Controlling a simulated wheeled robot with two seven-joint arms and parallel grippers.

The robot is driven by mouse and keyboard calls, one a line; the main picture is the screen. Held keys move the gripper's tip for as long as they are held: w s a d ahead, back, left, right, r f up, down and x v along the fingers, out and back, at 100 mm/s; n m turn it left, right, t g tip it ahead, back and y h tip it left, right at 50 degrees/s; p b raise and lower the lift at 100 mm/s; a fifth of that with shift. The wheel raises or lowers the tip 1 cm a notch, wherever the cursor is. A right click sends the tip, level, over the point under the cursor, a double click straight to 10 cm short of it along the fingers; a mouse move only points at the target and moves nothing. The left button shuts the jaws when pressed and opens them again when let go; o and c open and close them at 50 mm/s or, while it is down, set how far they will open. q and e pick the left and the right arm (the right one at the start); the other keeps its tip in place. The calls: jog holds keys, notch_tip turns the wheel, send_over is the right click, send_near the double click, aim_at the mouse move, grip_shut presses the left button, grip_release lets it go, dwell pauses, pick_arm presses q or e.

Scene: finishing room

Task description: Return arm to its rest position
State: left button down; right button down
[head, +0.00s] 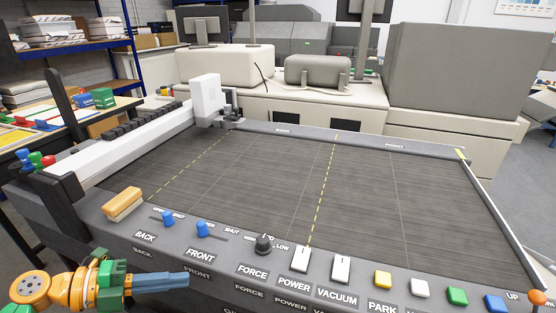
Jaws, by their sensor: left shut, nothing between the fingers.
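My left gripper (160,282) is at the bottom left in the head view, with its blue-grey fingers shut and empty, pointing right. It is in front of the control panel, below the BACK and FRONT labels. My right gripper is not in view. A flatbed cutting machine (370,190) fills the middle. Its white arm (130,145) with a white head (206,98) lies along the left side of the bed, the head at the far end.
The front panel carries an orange block (123,205), blue levers (202,229), a black knob (264,244), white rocker switches (300,258) and several coloured buttons (457,296). An orange ball-topped lever (538,298) is at the right. The dark bed is bare.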

pick_arm(q)
jog(key=w+a+r+n+t+y, duration=0.8)
jog(key=w+a+r+n+t, duration=0.45)
jog(key=t, duration=0.25)
jog(key=a+f+n+g+y, duration=0.3)
jog(key=a+f+n+y, duration=0.3)
jog(key=a+n+y, duration=0.4)
jog(key=s+d+f+n+g, duration=0.1)
jog(key=s+f+g, duration=0.15)
jog(key=f, duration=0.75)
jog(key=s+d+f+n+g+h, duration=0.15)
jog(key=s+f, duration=0.25)
jog(key=f, duration=0.7)
jog(key=s+d+f+g, duration=0.1)
jog(key=s+f+g, duration=0.25)
jog(key=f, duration=0.65)
jog(key=s+d+f+g, duration=0.4)
jog(key=s+d+f, duration=0.3)
jog(key=s+f, duration=0.5)
jog(key=s+d+f+g+h, duration=0.1)
jog(key=s+d+f, duration=0.1)
jog(key=s+d, duration=0.2)
jog(key=s+d+f+n+g+h, duration=0.1)
jog(key=s+d+f+g, duration=0.1)
jog(key=s, duration=0.8)
jog(key=s+d+f+g+h, duration=0.1)
jog(key=s+d+f+g, duration=0.1)
jog(key=s+d+f, duration=0.2)
jog(key=s+d, duration=0.3)
jog(key=shift+d+f, duration=0.1)
